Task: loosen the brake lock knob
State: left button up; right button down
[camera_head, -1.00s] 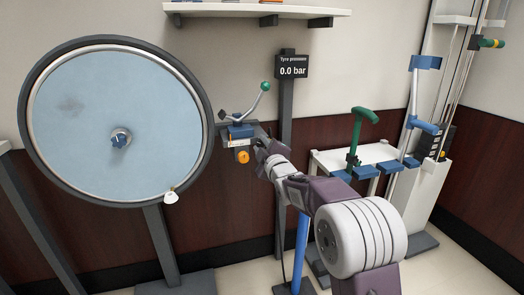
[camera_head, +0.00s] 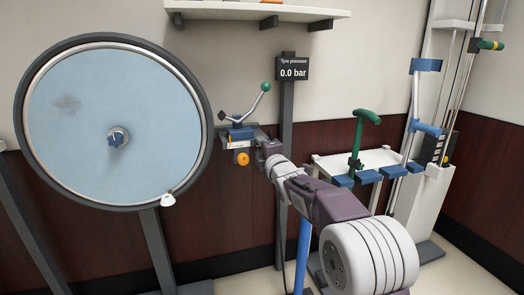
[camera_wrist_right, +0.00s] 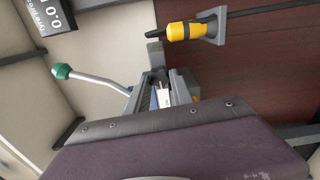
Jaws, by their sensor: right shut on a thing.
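The brake unit (camera_head: 240,132) is a small blue and grey block with a label and a lever ending in a green ball (camera_head: 265,87). In the right wrist view the green ball (camera_wrist_right: 61,71) is at the left. My right gripper (camera_head: 262,145) is at the right end of the unit, its jaws shut on a part there. I take this to be the brake lock knob, but the fingers and the unit hide it in both views. In the right wrist view the labelled unit (camera_wrist_right: 163,97) lies just beyond my purple gripper housing. My left gripper is not in view.
A large wheel (camera_head: 70,150) stands left. A pressure sign (camera_head: 293,69) stands behind. A white bench (camera_head: 330,162) with green and blue handles is right.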

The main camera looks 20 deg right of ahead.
jog(key=shift+f, duration=0.1)
dwell(0.3)
jog(key=c, duration=1.1)
grip_release()
jog(key=shift+s+d+p, duration=0.15)
jog(key=shift+s+p, duration=0.8)
jog(key=shift+s, duration=3.6)
